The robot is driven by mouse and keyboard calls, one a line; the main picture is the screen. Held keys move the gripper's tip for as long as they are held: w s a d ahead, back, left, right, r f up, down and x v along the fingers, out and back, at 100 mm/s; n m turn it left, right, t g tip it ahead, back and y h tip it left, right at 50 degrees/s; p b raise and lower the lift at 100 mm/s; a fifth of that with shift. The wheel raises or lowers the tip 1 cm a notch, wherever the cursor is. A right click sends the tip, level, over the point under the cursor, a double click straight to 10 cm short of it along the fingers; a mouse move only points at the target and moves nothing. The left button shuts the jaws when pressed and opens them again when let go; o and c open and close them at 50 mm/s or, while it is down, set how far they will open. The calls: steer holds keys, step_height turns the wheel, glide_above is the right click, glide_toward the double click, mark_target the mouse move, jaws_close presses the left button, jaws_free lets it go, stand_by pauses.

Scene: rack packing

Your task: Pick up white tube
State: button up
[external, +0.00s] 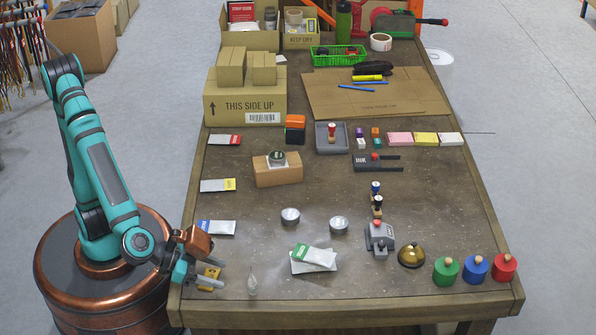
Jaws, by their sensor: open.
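My gripper (221,275) is open at the table's front left corner, with its fingers pointing right. Nothing is clearly held.
A blue-and-white packet (215,227) lies behind my gripper. A brass bell (411,256) stands farther right. The table (260,235) has bare room between them.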

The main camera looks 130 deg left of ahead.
mark_target(252, 280)
steer(key=x, duration=0.4)
steer(key=shift+w+a+f, duration=0.1)
steer(key=shift+w+a, duration=0.15)
steer(key=shift+a+r+x, duration=0.1)
steer(key=shift+r+x, duration=0.05)
steer(key=shift+x, duration=0.75)
steer(key=shift+a+r+x, duration=0.1)
steer(key=shift+x, duration=0.8)
steer(key=shift+a+r+x, duration=0.1)
steer(key=shift+r+x, duration=0.05)
steer(key=shift+x, duration=0.75)
steer(key=shift+s, duration=0.1)
steer(key=c, duration=1)
